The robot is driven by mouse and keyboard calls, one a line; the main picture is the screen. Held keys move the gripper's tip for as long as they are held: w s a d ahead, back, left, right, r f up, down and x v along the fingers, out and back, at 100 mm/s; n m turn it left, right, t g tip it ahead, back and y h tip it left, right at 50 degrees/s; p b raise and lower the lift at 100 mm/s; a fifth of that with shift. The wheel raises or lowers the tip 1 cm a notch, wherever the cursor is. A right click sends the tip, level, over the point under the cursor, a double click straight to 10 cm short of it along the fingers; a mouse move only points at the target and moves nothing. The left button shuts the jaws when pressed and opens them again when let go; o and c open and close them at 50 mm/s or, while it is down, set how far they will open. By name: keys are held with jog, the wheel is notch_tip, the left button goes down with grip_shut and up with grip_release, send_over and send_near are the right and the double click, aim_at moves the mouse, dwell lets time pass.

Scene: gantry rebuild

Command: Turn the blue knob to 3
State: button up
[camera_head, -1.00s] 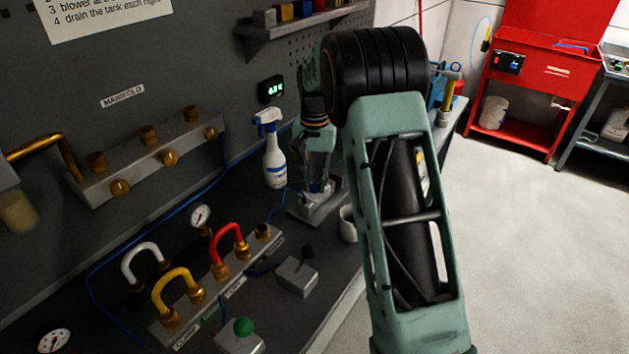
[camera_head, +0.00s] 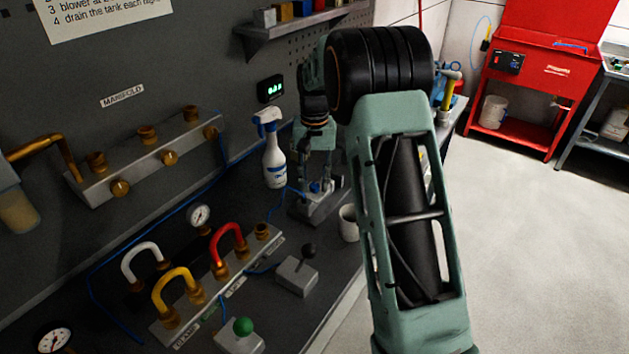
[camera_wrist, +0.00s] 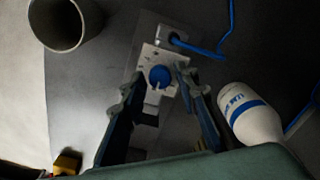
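The blue knob (camera_wrist: 160,76) sits on a light metal plate (camera_wrist: 149,60) near the centre of the wrist view. A pale pointer mark shows on its lower edge in that view; the scale figures are too small to read. In the head view the knob (camera_head: 315,187) is a small blue spot on a grey block on the bench. My gripper (camera_wrist: 156,84) is open, pointing down over the block, with one finger on each side of the knob. It also shows in the head view (camera_head: 318,182). I see no contact, and the exact height of the fingertips is unclear.
A blue cable (camera_wrist: 205,50) runs from the block. A lever box (camera_head: 298,274) and hose fittings (camera_head: 228,243) lie nearer. A small display (camera_head: 270,89) is on the wall.

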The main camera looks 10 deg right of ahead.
aim_at(314, 185)
jog(key=shift+o, duration=0.5)
notch_tip(314, 185, up, 12)
dwell(0.3)
